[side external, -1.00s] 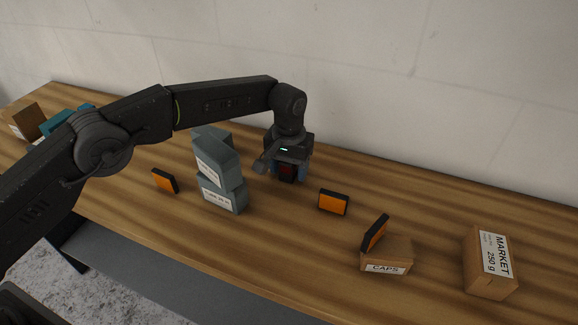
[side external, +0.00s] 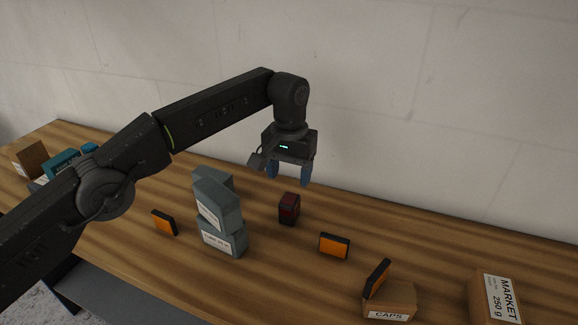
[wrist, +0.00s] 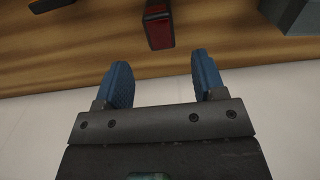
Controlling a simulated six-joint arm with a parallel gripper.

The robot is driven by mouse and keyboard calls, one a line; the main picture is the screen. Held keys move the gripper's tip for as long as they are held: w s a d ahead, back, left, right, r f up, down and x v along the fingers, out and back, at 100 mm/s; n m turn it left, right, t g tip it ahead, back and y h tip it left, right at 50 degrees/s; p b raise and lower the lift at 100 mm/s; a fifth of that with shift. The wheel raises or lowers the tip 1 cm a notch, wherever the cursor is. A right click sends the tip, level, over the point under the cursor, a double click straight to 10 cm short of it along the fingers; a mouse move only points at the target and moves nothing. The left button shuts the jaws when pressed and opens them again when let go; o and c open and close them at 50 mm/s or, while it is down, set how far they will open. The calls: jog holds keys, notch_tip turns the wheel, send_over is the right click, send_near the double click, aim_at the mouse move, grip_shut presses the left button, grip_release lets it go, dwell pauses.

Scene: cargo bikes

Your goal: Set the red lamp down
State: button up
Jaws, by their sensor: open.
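The red lamp (side external: 289,209), a small dark block with a red face, stands on the wooden table behind the orange-faced blocks and right of the grey boxes. In the wrist view the red lamp (wrist: 159,32) shows at the top, ahead of the fingertips and apart from them. My gripper (side external: 289,176) is open and empty above the lamp, with clear air between. Its two blue fingers (wrist: 158,72) are spread apart in the wrist view.
Stacked grey boxes (side external: 221,236) stand just left of the lamp. Orange-faced blocks lie at left (side external: 164,222) and right (side external: 334,246); another leans on the CAPS box (side external: 390,303). A MARKET box (side external: 494,300) stands far right. A pale wall rises behind the table.

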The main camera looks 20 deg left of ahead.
jog(key=shift+r, duration=0.65)
jog(key=shift+r, duration=0.1)
jog(key=s+a+r+t, duration=0.1)
jog(key=s+a+r, duration=0.4)
jog(key=a+r, duration=0.25)
jog(key=s+a+r+t, duration=0.2)
jog(key=s+a+r, duration=0.3)
jog(key=a+r, duration=0.3)
jog(key=s+a+t, duration=0.1)
jog(key=s+a, duration=0.4)
jog(key=s, duration=0.8)
jog(key=s+a+f+t, duration=0.1)
jog(key=s+a+f, duration=0.2)
jog(key=s+f, duration=0.5)
jog(key=s, duration=0.3)
jog(key=shift+s+a+f+t, duration=0.3)
jog(key=shift+s+a, duration=0.05)
